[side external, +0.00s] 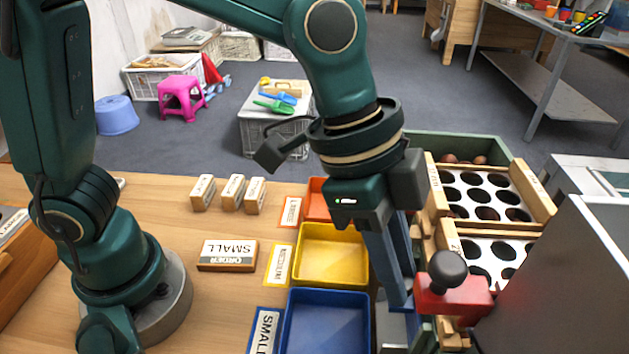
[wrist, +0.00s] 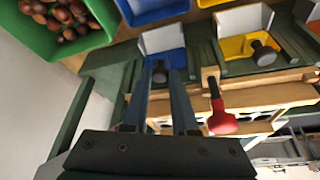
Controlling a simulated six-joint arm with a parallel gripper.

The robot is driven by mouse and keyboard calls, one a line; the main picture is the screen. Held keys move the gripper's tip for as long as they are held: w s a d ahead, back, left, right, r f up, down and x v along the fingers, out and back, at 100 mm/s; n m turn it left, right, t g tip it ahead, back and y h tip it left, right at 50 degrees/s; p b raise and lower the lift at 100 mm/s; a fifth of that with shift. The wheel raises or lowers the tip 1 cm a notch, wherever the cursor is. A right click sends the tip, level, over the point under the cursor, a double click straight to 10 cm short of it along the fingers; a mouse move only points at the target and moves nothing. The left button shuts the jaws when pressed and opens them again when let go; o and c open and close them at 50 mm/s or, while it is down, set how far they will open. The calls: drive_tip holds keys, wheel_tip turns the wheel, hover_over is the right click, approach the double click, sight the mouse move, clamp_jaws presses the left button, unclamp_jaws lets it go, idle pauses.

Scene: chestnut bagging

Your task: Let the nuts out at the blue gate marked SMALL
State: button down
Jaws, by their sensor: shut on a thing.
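The blue gate (wrist: 176,57) stands beside the blue tray (side external: 325,325), with a black knob (wrist: 160,69) on it. My gripper (wrist: 161,82) reaches down to it and is shut on the knob between its two long fingers. In the side view my gripper (side external: 398,300) points down to the right of the blue tray, and the gate and its knob are hidden. The blue tray's visible floor is empty. A card reading SMALL (side external: 264,332) lies at its left. I cannot tell how far the gate is open.
The yellow tray (side external: 331,255) and orange tray (side external: 316,200) stand behind the blue one. A yellow gate (wrist: 240,46) is beside the blue gate. A red block with a black ball (side external: 448,285) stands close right of my fingers. Perforated sieves (side external: 463,180) lie farther right.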

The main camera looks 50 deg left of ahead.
idle(0.4)
drive_tip(key=shift+r, duration=1.9)
drive_tip(key=c, duration=0.7)
unclamp_jaws()
drive_tip(key=shift+v, duration=2.5)
drive_tip(key=shift+w+a, duration=0.1)
